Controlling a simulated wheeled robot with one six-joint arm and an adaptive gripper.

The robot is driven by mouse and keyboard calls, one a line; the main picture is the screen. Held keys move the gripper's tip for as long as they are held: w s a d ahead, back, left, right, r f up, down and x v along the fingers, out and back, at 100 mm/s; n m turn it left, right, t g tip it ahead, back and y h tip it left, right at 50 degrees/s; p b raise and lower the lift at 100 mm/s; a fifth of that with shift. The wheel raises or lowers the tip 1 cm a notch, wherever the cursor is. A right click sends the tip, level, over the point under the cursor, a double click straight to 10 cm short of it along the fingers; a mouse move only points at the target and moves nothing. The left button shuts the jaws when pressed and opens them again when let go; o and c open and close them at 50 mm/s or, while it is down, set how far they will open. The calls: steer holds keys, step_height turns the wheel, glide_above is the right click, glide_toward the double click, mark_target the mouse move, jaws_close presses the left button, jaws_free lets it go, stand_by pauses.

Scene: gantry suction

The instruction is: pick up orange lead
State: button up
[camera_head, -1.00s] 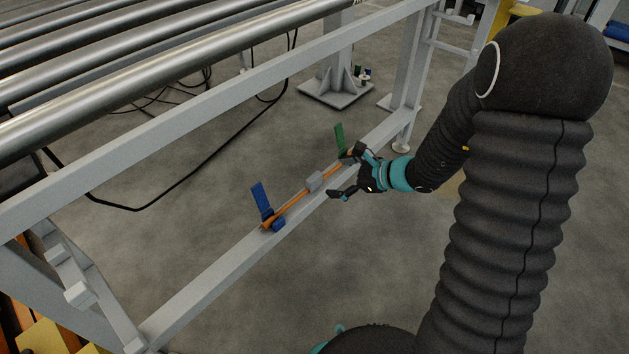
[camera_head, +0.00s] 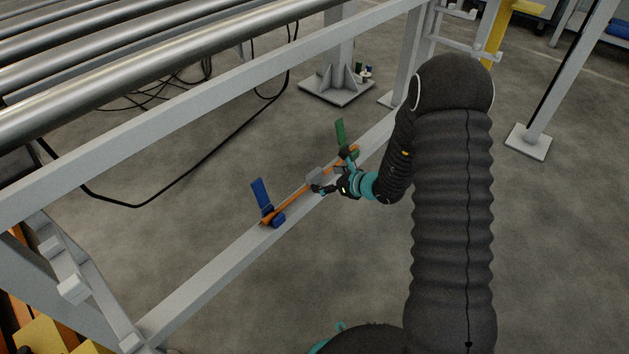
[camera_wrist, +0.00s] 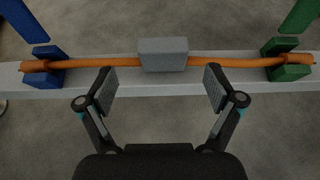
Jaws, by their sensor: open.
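The orange lead (camera_head: 292,202) lies along the grey beam, held at its ends by a blue clip (camera_head: 263,197) and a green clip (camera_head: 341,133). A grey block (camera_head: 314,175) sits on its middle. In the wrist view the lead (camera_wrist: 220,62) runs straight across, with the grey block (camera_wrist: 163,54) near the centre, the blue clip (camera_wrist: 43,66) at left and the green clip (camera_wrist: 288,62) at right. My gripper (camera_wrist: 160,82) is open and empty, its fingertips just short of the lead on either side of the block. My gripper (camera_head: 333,172) partly hides the lead in the head view.
The lower grey beam (camera_head: 205,271) carries the clips. Black cables (camera_head: 165,190) hang under the rollers. The grey floor on the near side of the beam is open.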

mark_target(317, 174)
steer(key=shift+w+r+x, duration=0.1)
steer(key=shift+r+x, duration=0.05)
steer(key=shift+x, duration=0.75)
steer(key=shift+w+r+x, duration=0.1)
steer(key=shift+r+x, duration=0.05)
steer(key=shift+x, duration=0.75)
steer(key=shift+w+r+x, duration=0.1)
steer(key=shift+r+x, duration=0.05)
steer(key=shift+x, duration=0.8)
steer(key=c, duration=1.4)
